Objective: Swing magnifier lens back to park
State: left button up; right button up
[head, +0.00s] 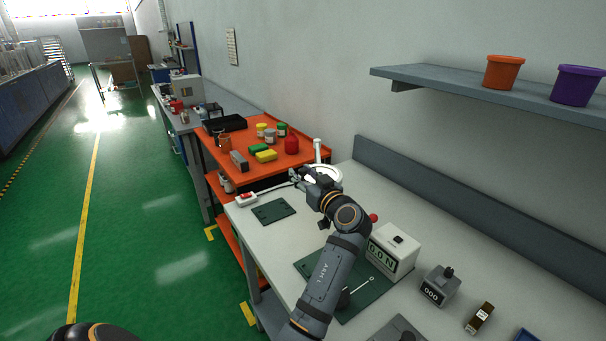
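The magnifier is white. Its upright post (317,150) stands at the far end of the pale workbench, by the wall side. Its round lens head (338,174) shows as a white rim just behind my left gripper, which hides part of it. My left gripper (297,178) is at the far end of the bench, in front of and to the left of the lens head. Its fingers are small and partly overlap the lens, so I cannot tell whether they touch it or how far they are apart. My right gripper is not in view.
The bench (238,212) holds a dark green mat (273,211), a red-buttoned switch box (246,198), a white force display (393,252) and a grey counter (440,286). An orange cart (222,172) with jars stands beyond. A shelf (440,79) overhangs at right.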

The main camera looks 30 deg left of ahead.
pick_arm(q)
jog(key=shift+r, duration=0.1)
jog(key=shift+w+r, duration=0.1)
jog(key=shift+r, duration=0.05)
notch_tip(320, 180, up, 10)
jog(key=shift+f, duration=0.2)
